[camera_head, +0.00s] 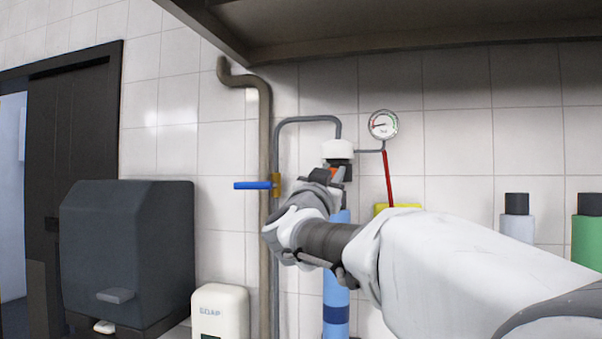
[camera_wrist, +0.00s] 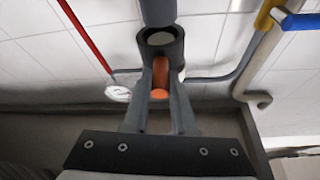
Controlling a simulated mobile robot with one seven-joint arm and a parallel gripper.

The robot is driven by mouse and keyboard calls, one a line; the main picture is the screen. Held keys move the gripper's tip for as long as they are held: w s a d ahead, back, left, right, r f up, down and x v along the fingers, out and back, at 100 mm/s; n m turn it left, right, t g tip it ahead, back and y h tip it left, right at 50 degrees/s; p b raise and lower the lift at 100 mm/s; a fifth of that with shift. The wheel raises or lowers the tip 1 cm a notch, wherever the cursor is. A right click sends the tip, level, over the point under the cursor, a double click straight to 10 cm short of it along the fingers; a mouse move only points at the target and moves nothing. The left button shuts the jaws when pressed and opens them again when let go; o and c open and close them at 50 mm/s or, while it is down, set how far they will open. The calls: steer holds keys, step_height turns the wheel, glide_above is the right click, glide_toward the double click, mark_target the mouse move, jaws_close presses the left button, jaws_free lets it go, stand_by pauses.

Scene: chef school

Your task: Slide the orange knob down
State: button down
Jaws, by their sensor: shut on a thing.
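The orange knob (camera_wrist: 160,92) shows between my gripper's fingers in the wrist view, in front of a dark round fitting (camera_wrist: 160,42). My gripper (camera_wrist: 160,85) is shut on the knob, with one finger on each side of it. In the head view a small bit of the orange knob (camera_head: 333,173) shows just below a white cap (camera_head: 338,150). My gripper (camera_head: 328,178) is there too, and my arm hides much of the fitting. A blue cylinder (camera_head: 336,290) hangs below, partly behind my arm.
A blue valve handle (camera_head: 252,185) sticks out left from a pipe close by. A pressure gauge (camera_head: 383,125) is at upper right. A shelf (camera_head: 420,22) runs overhead. A dark dispenser box (camera_head: 128,250) and a white soap dispenser (camera_head: 220,312) are at lower left.

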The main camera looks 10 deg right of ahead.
step_height(320, 180, down, 5)
steer(key=b, duration=0.2)
steer(key=shift+w+r+b, duration=0.1)
steer(key=shift+r+b, duration=0.1)
steer(key=shift+b, duration=0.15)
steer(key=c, duration=0.7)
jaws_free()
steer(key=shift+c, duration=0.2)
steer(key=shift+r, duration=0.1)
